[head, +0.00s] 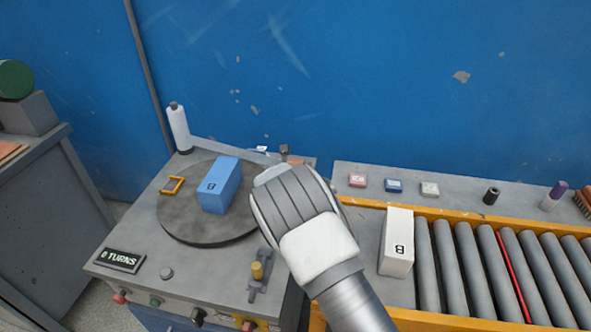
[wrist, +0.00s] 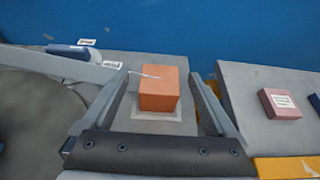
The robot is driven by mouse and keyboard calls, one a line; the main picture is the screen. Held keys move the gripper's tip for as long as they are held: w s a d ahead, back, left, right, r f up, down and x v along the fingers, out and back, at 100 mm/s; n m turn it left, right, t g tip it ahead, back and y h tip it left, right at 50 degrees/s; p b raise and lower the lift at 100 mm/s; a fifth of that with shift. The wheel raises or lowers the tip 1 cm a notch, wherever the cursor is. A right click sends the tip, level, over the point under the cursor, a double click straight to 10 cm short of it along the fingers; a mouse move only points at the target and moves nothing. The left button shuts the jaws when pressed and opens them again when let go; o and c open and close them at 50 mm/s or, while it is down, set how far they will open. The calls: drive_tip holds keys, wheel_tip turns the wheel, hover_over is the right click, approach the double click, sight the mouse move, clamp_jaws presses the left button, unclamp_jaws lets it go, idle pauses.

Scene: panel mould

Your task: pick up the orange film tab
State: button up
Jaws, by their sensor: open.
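The orange film tab (wrist: 159,90) is a block on a pale square plate (wrist: 150,122) on the grey bench, with a thin whitish strand at its upper left edge. In the wrist view it lies between the two fingers of my gripper (wrist: 158,76), with a gap on each side. The jaws are open and hold nothing. In the head view my gripper's body hides its fingers, and only a small orange patch of the tab (head: 295,161) shows beyond it.
A blue box (head: 219,186) stands on the dark turntable (head: 190,222), left of my gripper. A white film roll (head: 179,128) stands behind it, with a grey bar running right. A white box (head: 397,242) stands by the roller conveyor (head: 480,265). A sign (head: 120,259) reads "0 TURNS".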

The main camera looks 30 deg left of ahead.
drive_tip(key=shift+w+a+f, duration=0.15)
drive_tip(key=shift+w+f, duration=0.1)
drive_tip(key=shift+w, duration=0.3)
drive_tip(key=c, duration=1.4)
clamp_jaws()
drive_tip(key=shift+r, duration=0.15)
